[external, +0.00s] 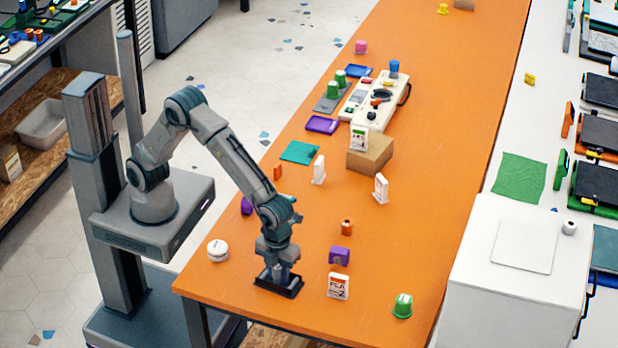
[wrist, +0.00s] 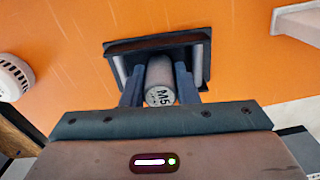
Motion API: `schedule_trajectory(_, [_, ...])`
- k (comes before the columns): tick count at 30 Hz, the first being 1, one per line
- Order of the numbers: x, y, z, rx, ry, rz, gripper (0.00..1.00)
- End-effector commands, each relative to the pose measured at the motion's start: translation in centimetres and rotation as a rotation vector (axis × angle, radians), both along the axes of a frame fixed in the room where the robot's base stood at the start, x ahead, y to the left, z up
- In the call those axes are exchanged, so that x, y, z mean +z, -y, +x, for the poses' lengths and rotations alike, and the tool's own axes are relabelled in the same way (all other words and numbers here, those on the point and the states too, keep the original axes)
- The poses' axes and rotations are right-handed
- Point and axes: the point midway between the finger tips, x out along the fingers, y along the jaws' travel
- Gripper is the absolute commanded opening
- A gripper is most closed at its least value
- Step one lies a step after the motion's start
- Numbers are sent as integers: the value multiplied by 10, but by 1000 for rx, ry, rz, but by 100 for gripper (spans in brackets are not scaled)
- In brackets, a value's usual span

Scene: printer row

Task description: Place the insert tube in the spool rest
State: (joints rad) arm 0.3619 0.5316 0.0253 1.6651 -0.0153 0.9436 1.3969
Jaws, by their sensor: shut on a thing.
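The insert tube (wrist: 160,78) is a grey-white cylinder with "M5" on the end that faces the wrist camera. My gripper (wrist: 160,90) is shut on it, with one dark finger on each side. Beyond the tube is a black rectangular frame with pale bars along its two sides, which looks like the spool rest (wrist: 150,44). In the external view my gripper (external: 279,274) points down right over this black rest (external: 291,292) near the table's front left corner. The tube is hidden there. I cannot tell whether the tube touches the rest.
A round white piece (external: 218,250) lies left of the rest on the orange table (external: 420,150). A white PLA card (external: 338,287), a purple block (external: 339,256) and a green cup (external: 403,306) stand to its right. A cardboard box (external: 369,155) stands farther back.

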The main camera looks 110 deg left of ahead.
Motion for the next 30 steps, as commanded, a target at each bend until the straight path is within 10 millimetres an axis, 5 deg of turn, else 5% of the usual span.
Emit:
schedule_trajectory(2, [-4,0,0,0,-1,0,4])
schedule_trajectory(3, [-3,0,0,0,0,0,36])
schedule_trajectory(15, [6,0,0,0,1,0,36])
schedule_trajectory(30, [103,0,0,0,2,0,36])
